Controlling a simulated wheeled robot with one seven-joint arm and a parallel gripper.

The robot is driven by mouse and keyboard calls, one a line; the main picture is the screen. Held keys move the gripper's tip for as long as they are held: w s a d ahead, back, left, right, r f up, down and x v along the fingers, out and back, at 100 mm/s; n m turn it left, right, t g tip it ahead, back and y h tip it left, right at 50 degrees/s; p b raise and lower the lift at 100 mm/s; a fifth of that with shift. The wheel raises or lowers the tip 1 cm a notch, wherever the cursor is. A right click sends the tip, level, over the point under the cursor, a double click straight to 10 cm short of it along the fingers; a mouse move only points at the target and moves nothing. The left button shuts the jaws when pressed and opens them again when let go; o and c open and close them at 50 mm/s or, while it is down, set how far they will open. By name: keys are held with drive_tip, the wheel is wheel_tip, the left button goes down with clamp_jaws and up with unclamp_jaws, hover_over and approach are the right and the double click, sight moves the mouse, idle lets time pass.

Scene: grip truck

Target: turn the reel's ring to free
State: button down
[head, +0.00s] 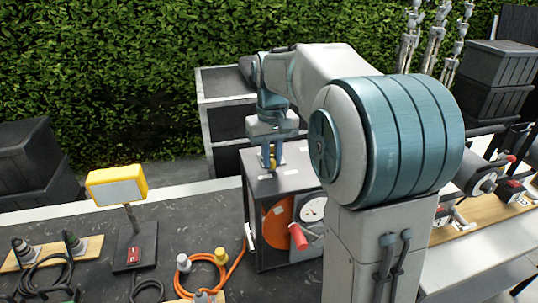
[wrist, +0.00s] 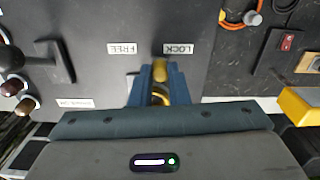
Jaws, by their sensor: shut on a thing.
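The reel is a dark grey box (head: 285,240) on the table, with an orange disc, a round dial and a red handle (head: 298,237) on its front. Its yellow ring (wrist: 161,96) is on the box top, and part of it also shows in the head view (head: 272,163). My gripper (wrist: 161,78) is shut on the ring, its blue fingers on either side. In the wrist view the labels read upside down: LOCK (wrist: 178,48) is just right of the ring and FREE (wrist: 121,48) farther left. The ring's yellow end lies nearer LOCK. My fingers hide part of the ring.
A yellow lamp (head: 117,186) on a stand and an orange cable (head: 210,272) are on the table left of the reel. Black coils and connectors lie at the far left. Wrist view shows a black bracket and knobs at left.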

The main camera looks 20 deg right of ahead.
drive_tip(key=d+n, duration=0.1)
drive_tip(key=n, duration=0.1)
drive_tip(key=d+n, duration=0.1)
drive_tip(key=n, duration=0.1)
drive_tip(key=shift+w+d+n+p, duration=0.1)
drive_tip(key=shift+d+n+p, duration=0.15)
drive_tip(key=shift+n, duration=0.65)
drive_tip(key=shift+w+d+n+p, duration=0.1)
drive_tip(key=shift+d+n, duration=0.25)
drive_tip(key=shift+n, duration=0.55)
drive_tip(key=c, duration=1.4)
unclamp_jaws()
drive_tip(key=shift+r, duration=0.15)
wheel_tip(320, 180, up, 14)
drive_tip(key=shift+f, duration=0.2)
